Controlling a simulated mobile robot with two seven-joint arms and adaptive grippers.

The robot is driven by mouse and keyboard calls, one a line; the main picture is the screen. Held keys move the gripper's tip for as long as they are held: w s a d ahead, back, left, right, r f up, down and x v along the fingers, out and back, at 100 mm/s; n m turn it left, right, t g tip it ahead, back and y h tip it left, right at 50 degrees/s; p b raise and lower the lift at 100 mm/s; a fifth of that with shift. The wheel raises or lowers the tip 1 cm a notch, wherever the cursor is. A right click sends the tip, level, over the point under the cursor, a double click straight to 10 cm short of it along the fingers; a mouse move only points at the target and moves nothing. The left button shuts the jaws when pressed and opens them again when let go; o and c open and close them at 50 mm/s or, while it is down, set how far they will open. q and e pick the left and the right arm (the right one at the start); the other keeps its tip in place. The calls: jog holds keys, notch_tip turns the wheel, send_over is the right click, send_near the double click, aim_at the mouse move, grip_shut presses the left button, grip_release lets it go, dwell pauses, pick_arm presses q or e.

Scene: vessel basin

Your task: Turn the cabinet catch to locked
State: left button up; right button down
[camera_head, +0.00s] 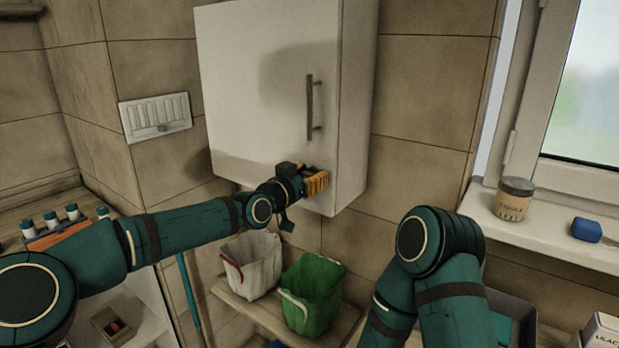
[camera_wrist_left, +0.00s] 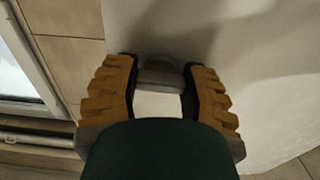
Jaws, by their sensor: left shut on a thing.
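The white wall cabinet (camera_head: 262,95) has its door closed, with a long vertical handle (camera_head: 310,108) near the right edge. My left gripper (camera_head: 317,181) is at the door's lower right corner, below the handle. In the left wrist view, my left gripper (camera_wrist_left: 161,92) has its orange-padded fingers on either side of a small grey catch (camera_wrist_left: 160,76) and is shut on it. The catch is hidden behind the gripper in the head view, and its exact turn is hard to tell. My right arm is folded at the lower right; its gripper is out of view.
A white bin (camera_head: 252,264) and a green bin (camera_head: 312,293) stand on a shelf below the cabinet. A jar (camera_head: 514,199) and a blue object (camera_head: 586,230) are on the windowsill at right.

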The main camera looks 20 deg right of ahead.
pick_arm(q)
jog(key=shift+n, duration=0.3)
jog(key=o, duration=1.2)
jog(key=v, duration=1.2)
